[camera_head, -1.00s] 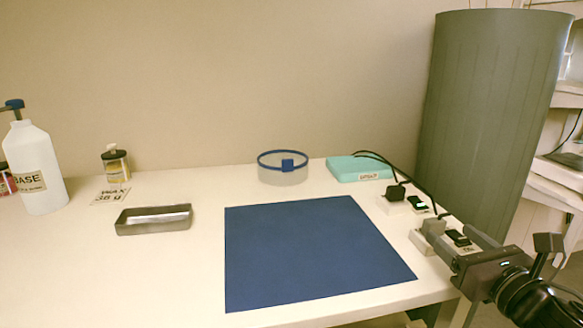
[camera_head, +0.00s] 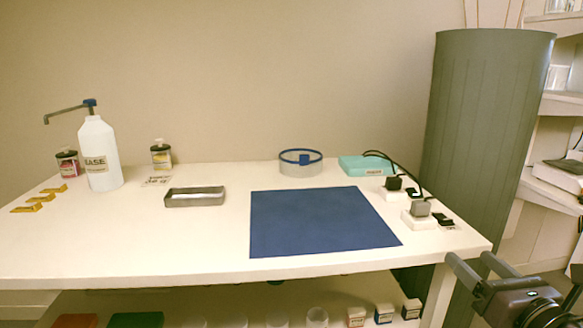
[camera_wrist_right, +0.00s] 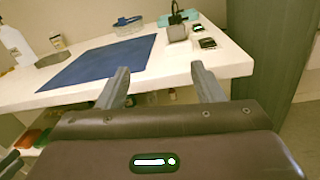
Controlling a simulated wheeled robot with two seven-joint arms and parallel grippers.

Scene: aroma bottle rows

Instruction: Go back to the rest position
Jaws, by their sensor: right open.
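My right gripper (camera_head: 472,266) is at the lower right of the head view, in front of the table's right front corner and apart from it. In the right wrist view its two fingers (camera_wrist_right: 162,88) are spread with nothing between them. The white table (camera_head: 220,258) lies beyond the fingers. My left gripper is not in view.
On the table are a blue mat (camera_head: 322,222), a metal tray (camera_head: 194,204), a BASE pump bottle (camera_head: 99,150), small bottles (camera_head: 160,153), a blue-rimmed ring (camera_head: 300,168), a teal box (camera_head: 363,165) and plugs (camera_head: 420,210). A grey-green column (camera_head: 480,130) stands right. Small boxes (camera_head: 384,313) sit below.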

